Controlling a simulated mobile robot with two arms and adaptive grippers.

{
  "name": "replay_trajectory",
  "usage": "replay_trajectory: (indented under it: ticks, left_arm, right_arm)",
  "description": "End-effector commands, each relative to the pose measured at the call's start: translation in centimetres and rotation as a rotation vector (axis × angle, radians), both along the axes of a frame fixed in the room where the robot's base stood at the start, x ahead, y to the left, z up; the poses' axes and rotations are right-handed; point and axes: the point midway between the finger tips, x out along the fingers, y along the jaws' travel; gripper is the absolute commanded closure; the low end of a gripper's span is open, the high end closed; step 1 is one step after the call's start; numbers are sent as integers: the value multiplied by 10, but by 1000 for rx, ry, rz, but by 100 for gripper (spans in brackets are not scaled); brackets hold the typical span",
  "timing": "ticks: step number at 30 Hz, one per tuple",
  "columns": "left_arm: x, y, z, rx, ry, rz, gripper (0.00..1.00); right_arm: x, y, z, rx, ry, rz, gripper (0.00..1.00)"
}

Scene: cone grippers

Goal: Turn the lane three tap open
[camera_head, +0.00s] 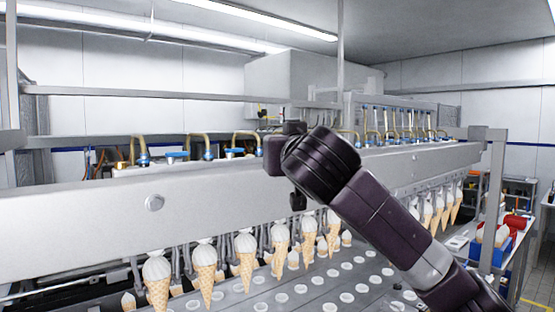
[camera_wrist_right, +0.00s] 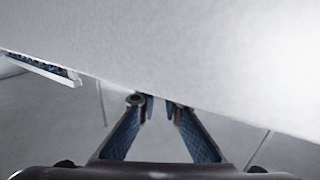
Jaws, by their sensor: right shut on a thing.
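Blue-handled taps with brass pipes stand along the top of the long steel machine (camera_head: 90,208). One blue tap handle (camera_head: 177,155) and another blue tap handle (camera_head: 235,151) show left of my right arm. More taps (camera_head: 390,125) stand behind and right of it. My right arm reaches in from the lower right, its dark wrist hiding the machine's middle top. In the right wrist view my right gripper (camera_wrist_right: 160,106) has its blue-padded fingers drawn close together, their tips partly behind a pale surface. What they hold is mostly hidden; I cannot tell which lane's tap it is. My left gripper is out of view.
Several filled cones (camera_head: 245,255) hang in a row below the machine's front, above a tray with round holes (camera_head: 282,297). A steel post and a side table with a blue bin (camera_head: 490,255) stand at the right. A rail runs above the machine.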

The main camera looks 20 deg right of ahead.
Motion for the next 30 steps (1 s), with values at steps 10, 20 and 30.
replay_trajectory:
  ticks: [10,20,30]
  left_arm:
    - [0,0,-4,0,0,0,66]
    - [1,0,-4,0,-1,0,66]
    - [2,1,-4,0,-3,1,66]
  right_arm:
    - [-2,0,3,2,-5,-44,100]
    - [-1,0,2,2,-2,-43,86]
    - [-1,0,1,1,0,-41,86]
